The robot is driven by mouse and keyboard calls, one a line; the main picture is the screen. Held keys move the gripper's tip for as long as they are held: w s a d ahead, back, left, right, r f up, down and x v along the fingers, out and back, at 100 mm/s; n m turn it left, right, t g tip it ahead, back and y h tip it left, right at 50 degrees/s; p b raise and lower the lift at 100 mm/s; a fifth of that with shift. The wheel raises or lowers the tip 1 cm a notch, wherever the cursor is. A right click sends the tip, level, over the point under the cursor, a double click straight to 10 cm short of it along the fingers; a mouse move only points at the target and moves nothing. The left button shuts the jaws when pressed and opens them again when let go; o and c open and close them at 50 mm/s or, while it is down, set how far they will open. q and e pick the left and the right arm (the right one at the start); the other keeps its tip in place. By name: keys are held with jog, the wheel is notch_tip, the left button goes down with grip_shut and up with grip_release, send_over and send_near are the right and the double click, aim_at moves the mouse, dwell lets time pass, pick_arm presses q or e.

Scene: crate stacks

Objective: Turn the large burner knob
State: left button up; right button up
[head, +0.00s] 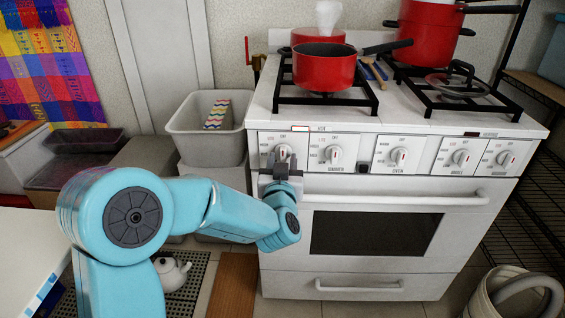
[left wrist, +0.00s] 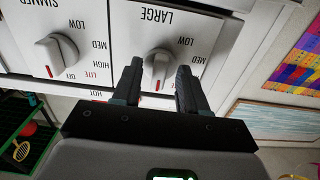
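The large burner knob (left wrist: 158,66) is a white round dial with a raised grip, on a panel marked LARGE with LITE, HIGH, MED and LOW. Its red mark points to the bottom of the left wrist view. In the head view this knob (head: 283,151) is the leftmost on the white stove (head: 365,194). My left gripper (left wrist: 158,72) is open, with its two dark fingers on either side of the knob's grip. It also shows in the head view (head: 281,164), in front of the knob's lower part. Whether a finger touches the knob is unclear. My right gripper is out of view.
The simmer knob (left wrist: 56,52) is beside the large one. The oven handle (head: 400,198) runs below the knobs. A red saucepan (head: 324,68) stands on the left grate, and a grey bin (head: 205,145) stands left of the stove.

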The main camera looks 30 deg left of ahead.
pick_arm(q)
jog(key=b+v, duration=0.5)
jog(key=v, duration=1.1)
jog(key=shift+s+d, duration=0.1)
jog(key=shift+d, duration=0.05)
